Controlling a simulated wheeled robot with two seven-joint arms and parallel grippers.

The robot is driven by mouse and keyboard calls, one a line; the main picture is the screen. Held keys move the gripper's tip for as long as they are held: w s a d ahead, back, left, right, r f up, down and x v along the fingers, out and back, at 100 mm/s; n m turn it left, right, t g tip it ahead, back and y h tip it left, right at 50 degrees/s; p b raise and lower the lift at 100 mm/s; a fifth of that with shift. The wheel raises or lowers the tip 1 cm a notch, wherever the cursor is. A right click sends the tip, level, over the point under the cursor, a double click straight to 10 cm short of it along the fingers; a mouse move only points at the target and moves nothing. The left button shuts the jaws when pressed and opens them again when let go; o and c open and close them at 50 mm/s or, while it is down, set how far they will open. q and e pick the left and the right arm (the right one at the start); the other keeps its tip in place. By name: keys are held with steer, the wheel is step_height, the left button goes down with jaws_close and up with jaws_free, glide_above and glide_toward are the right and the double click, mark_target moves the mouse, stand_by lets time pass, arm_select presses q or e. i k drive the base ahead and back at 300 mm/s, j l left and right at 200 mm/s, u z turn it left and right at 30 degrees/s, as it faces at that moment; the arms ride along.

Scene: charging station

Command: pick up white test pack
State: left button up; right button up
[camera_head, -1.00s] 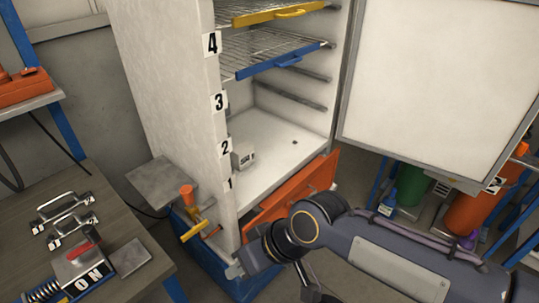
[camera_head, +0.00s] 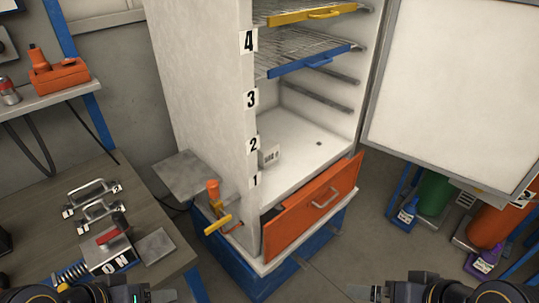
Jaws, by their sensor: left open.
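A small white box with dark printing (camera_head: 270,157), which looks like the white test pack, sits on the floor of the open white cabinet (camera_head: 205,90). It is just inside the left front post, which partly hides it, near label 2. My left gripper (camera_head: 160,295) is at the bottom edge, left of centre, mostly cut off. It is open and far from the box. My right gripper (camera_head: 362,292) is at the bottom edge, right of centre. Its jaws are too cut off to read.
An orange drawer (camera_head: 312,205) stands ajar below the cabinet floor. Wire racks with yellow (camera_head: 310,13) and blue (camera_head: 312,60) fronts are above. The cabinet door (camera_head: 450,90) is open at right. A valve (camera_head: 215,205) is at the left post. A workbench (camera_head: 35,235) stands left.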

mark_target(268, 154)
steer(key=i+l+u, duration=0.2)
steer(key=i+u, duration=0.2)
steer(key=i+l+u, duration=0.55)
steer(key=u, duration=0.2)
steer(key=l, duration=0.05)
